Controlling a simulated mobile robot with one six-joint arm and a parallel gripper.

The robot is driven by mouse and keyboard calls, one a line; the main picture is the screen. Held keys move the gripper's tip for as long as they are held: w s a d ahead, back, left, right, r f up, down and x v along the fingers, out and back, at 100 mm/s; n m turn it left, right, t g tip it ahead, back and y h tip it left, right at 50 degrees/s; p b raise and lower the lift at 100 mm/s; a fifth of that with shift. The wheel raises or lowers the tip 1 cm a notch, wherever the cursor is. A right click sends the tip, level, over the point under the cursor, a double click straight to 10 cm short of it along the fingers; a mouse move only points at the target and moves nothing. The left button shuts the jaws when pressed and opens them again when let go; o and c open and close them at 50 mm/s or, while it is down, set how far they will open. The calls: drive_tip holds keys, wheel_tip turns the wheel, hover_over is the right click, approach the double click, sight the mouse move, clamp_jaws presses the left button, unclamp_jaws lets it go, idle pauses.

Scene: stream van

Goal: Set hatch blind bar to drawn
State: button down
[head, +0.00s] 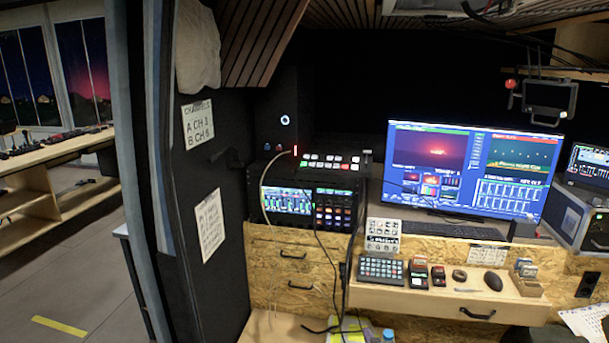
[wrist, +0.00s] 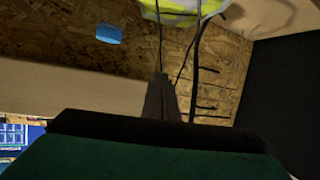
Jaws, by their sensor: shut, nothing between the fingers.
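I cannot pick out the hatch blind bar for certain in either view. My gripper (wrist: 160,82) shows in the wrist view as a narrow dark pair of fingers, closed together with nothing between them. It points toward wood-chip panelling and hanging cables, and touches nothing that I can make out. A broad dark and green shape fills the bottom of the wrist view. My gripper does not show in the head view.
A desk carries a large monitor (head: 465,170), a lit mixer rack (head: 312,200) and a drawer (head: 450,303) holding small devices. Cables (head: 335,262) hang in front. A dark partition (head: 215,255) stands left. A yellow item (wrist: 180,10) and blue object (wrist: 109,33) show in the wrist view.

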drive_tip(key=s+a+f+m+g+h+b, duration=0.1)
drive_tip(key=s+f+g, duration=0.4)
drive_tip(key=s+f, duration=0.7)
drive_tip(key=s+a+f+m+g+h, duration=0.1)
drive_tip(key=s+f+g, duration=0.3)
drive_tip(key=s+f, duration=0.75)
drive_tip(key=s+a+r+g, duration=0.1)
drive_tip(key=s+g, duration=0.2)
drive_tip(key=s, duration=0.6)
drive_tip(key=s+a+r+g+y, duration=0.1)
drive_tip(key=s+g, duration=0.3)
drive_tip(key=s, duration=0.6)
drive_tip(key=s+a+r+n+g, duration=0.1)
drive_tip(key=s+r+g, duration=0.1)
drive_tip(key=s, duration=0.7)
drive_tip(key=shift+s+a+r+g+y, duration=0.3)
drive_tip(key=shift+s+a+g, duration=0.1)
drive_tip(key=shift+g, duration=0.5)
drive_tip(key=shift+a, duration=0.1)
